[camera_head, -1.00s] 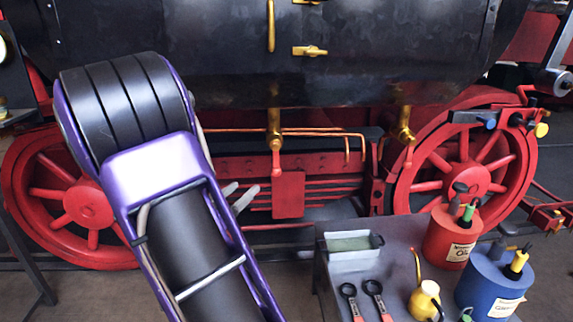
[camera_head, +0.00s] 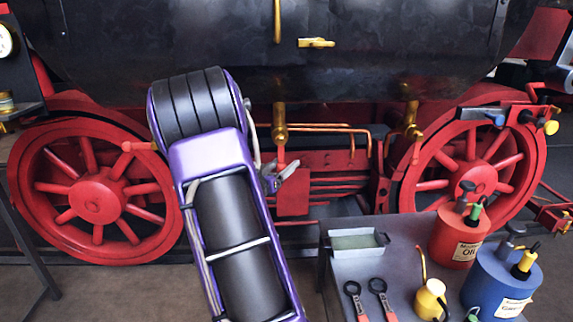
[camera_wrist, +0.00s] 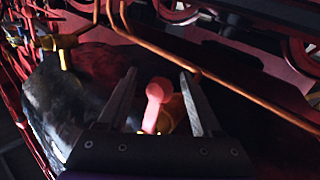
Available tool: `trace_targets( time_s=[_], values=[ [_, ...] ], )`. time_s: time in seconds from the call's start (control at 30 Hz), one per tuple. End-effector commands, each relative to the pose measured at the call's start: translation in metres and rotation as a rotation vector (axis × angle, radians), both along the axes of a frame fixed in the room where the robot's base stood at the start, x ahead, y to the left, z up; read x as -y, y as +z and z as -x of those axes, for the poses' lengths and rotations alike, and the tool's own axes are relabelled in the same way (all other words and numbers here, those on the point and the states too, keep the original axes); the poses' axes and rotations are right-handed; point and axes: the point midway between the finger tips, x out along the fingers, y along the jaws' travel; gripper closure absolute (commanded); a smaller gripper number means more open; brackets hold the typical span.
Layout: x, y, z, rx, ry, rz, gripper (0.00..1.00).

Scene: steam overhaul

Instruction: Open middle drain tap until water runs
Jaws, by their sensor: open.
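The middle drain tap (camera_head: 280,125) is brass and hangs under the black boiler, with its red lever pointing down. My gripper (camera_head: 277,174) is just below and in front of it in the head view, partly hidden by my arm. In the wrist view my gripper (camera_wrist: 158,74) is open, with a finger on each side of a red lever (camera_wrist: 155,100). I cannot tell whether either finger touches the lever. No running water shows at this tap. The right drain tap (camera_head: 411,118) also has its lever down. A red lever (camera_head: 138,146) at the left lies level; its tap body is hidden.
Copper pipes (camera_head: 340,128) run beside the middle tap, and one (camera_wrist: 225,88) crosses close to the fingers. Red spoked wheels stand at both sides. A grey table (camera_head: 400,260) at the lower right holds a tray, spanners and oil cans.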

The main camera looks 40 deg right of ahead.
Motion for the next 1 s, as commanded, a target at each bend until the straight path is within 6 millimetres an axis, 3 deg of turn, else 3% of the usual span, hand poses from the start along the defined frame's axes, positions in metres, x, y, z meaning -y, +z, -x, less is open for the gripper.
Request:
trace_targets(
  time_s=[0.2, 0.5, 0.87, 1.0],
  values=[
    [0.018, 0.000, -0.005, 0.000, 0.000, 0.000, 0.34],
    [0.020, 0.000, -0.006, 0.000, 0.000, 0.000, 0.34],
    [0.019, 0.000, -0.006, 0.000, 0.000, 0.000, 0.99],
    [0.019, 0.000, -0.006, 0.000, 0.000, 0.000, 1.00]
  ],
)
